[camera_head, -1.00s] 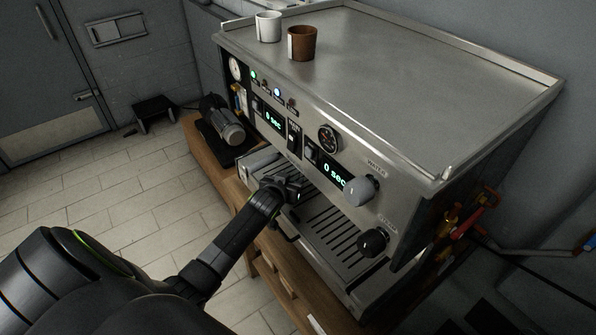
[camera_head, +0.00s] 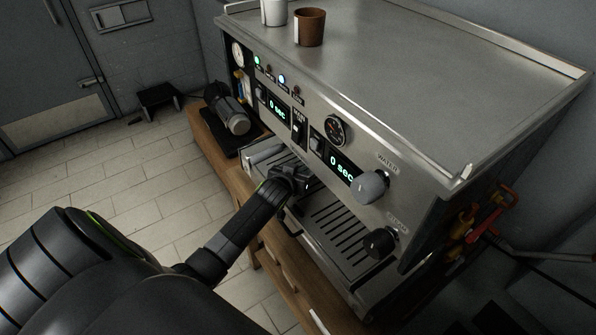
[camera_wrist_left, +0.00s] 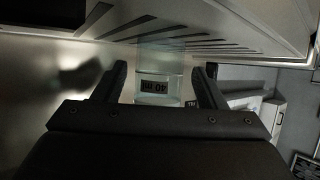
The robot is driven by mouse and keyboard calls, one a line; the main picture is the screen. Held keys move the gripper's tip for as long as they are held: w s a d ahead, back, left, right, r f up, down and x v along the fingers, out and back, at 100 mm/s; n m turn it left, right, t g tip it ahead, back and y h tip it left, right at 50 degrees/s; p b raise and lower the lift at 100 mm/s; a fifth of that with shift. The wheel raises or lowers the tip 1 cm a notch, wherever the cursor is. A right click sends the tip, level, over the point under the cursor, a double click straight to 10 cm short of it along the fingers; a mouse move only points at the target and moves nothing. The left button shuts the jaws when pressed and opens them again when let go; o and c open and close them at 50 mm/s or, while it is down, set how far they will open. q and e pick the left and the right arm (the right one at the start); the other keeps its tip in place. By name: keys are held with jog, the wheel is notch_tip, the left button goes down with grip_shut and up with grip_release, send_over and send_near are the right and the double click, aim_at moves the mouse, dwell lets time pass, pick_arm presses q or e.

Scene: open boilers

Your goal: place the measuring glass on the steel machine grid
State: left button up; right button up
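The measuring glass (camera_wrist_left: 158,88) is a small clear glass with a dark, upside-down "40 ml" label in the left wrist view. It is between the two fingers of my left gripper (camera_wrist_left: 158,70), with a narrow gap on each side. My left gripper (camera_head: 294,178) is open at the machine's front in the head view, where it hides the glass. The slotted steel machine grid (camera_head: 338,232) is beside and below it; its slots (camera_wrist_left: 210,45) also show behind the glass in the wrist view. I cannot tell whether the glass touches the grid. My right gripper is not in view.
The steel coffee machine (camera_head: 430,75) stands on a wooden counter (camera_head: 235,180). A white cup (camera_head: 274,12) and a brown cup (camera_head: 310,28) stand on its top. The water knob (camera_head: 370,187) and steam knob (camera_head: 379,243) stick out above the grid. A dark grinder-like device (camera_head: 230,115) is to the left.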

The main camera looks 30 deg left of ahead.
pick_arm(q)
jog(key=shift+s+r, duration=0.1)
jog(key=shift+d+r, duration=0.1)
jog(key=shift+r, duration=0.1)
jog(key=shift+s+r, duration=0.1)
jog(key=shift+s, duration=0.25)
jog(key=v, duration=1.1)
jog(key=shift+b, duration=0.4)
jog(key=shift+s, duration=0.1)
